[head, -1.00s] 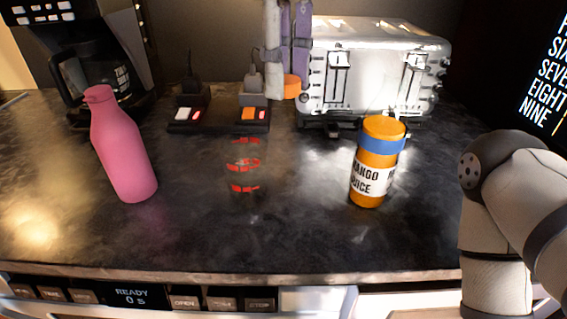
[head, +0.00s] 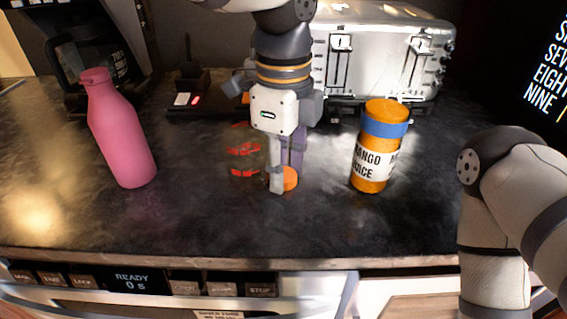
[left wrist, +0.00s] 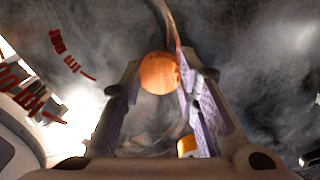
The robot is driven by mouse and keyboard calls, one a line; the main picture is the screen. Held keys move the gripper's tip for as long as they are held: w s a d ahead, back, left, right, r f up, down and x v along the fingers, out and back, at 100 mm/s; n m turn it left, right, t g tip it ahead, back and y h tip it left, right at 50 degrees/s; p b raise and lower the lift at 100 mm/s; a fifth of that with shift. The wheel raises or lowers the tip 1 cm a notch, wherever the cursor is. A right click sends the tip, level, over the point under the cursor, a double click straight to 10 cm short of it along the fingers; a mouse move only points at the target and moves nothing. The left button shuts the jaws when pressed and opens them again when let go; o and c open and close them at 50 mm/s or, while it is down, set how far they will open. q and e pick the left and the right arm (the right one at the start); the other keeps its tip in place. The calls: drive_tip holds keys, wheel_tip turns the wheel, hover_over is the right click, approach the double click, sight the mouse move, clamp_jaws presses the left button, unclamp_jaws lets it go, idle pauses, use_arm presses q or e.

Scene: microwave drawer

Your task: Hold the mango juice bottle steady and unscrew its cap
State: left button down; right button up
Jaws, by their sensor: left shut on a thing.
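The mango juice bottle (head: 371,161) stands upright on the counter at the right, with a blue band (head: 385,123) and an orange top (head: 387,107). Its label faces forward. My left gripper (head: 284,178) is left of the bottle and apart from it, pointing down. It is shut on a small round orange piece (head: 291,179), which also shows between the fingers in the left wrist view (left wrist: 159,73). I cannot tell whether this piece is the bottle's cap. My right gripper is out of view; only part of my right arm shows.
A clear glass with red markings (head: 243,162) stands just left of my left gripper. A pink bottle (head: 119,137) stands farther left. A silver toaster (head: 380,55) and a switch strip (head: 195,103) are behind. The front counter is clear.

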use_arm(q)
drive_tip(key=shift+r, duration=0.1)
drive_tip(key=c, duration=1.2)
unclamp_jaws()
wheel_tip(320, 180, up, 12)
drive_tip(key=shift+r+p, duration=0.1)
drive_tip(key=shift+p, duration=0.35)
